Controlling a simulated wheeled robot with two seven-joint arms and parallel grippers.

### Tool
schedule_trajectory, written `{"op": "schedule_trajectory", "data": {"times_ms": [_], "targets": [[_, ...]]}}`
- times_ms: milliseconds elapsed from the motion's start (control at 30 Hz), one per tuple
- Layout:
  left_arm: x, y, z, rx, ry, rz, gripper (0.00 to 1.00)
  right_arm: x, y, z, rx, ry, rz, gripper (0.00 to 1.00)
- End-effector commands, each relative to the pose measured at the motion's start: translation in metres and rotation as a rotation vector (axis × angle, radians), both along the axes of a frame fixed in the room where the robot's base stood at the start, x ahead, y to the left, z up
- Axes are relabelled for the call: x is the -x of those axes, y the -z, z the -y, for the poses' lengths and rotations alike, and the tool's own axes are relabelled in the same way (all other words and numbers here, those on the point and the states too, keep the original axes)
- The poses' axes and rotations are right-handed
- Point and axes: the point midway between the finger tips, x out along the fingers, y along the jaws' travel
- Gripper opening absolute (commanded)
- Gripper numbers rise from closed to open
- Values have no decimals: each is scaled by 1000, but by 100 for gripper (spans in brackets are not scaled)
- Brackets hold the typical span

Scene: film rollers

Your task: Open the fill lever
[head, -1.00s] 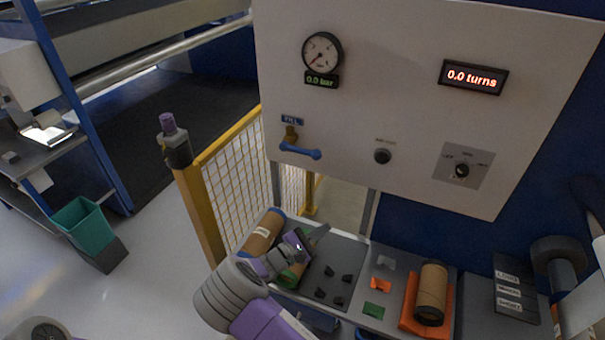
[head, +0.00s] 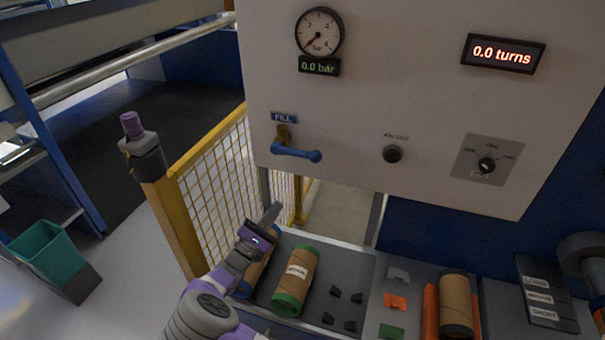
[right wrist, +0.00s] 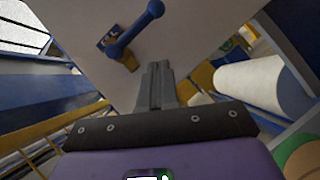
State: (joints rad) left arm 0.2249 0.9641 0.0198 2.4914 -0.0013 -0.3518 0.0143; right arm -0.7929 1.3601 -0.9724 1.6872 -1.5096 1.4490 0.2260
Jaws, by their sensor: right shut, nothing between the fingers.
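The blue fill lever (head: 297,153) sits on a brass valve (head: 283,133) under the FILL label (head: 284,117) on the white panel. Its handle points right and slightly down. The lever (right wrist: 138,28) also shows in the right wrist view, above and left of the fingertips. My right gripper (head: 274,211) is below the lever and apart from it, fingers together and empty, pointing up and right. Its closed fingers (right wrist: 157,80) show in the right wrist view. The gauge (head: 319,33) has a display (head: 319,66) reading 0.0 bar. My left gripper is not in view.
A yellow mesh fence (head: 215,165) stands left of the panel. Below are a tray with a green-ended roll (head: 297,278) and several black pieces, and another brown roll (head: 456,305). A black knob (head: 392,154) and a selector (head: 486,165) are to the lever's right.

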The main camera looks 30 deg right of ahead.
Motion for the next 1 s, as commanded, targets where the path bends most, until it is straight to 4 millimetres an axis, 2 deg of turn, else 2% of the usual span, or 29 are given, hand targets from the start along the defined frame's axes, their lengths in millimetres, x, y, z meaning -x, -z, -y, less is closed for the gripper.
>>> {"op": "schedule_trajectory", "data": {"times_ms": [133, 267, 667, 800, 1000], "targets": [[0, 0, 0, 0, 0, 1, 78, -1, -2, 5, -1, 2, -1, 0], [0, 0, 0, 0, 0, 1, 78, -6, -11, 20, -1, 4, 1, 0], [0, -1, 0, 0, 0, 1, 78, -30, -50, 88, -1, 3, 1, 0], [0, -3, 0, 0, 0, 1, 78, -23, -67, 97, -1, 2, -1, 0], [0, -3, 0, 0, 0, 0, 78, -19, -78, 103, -1, 1, -2, 0]]}}
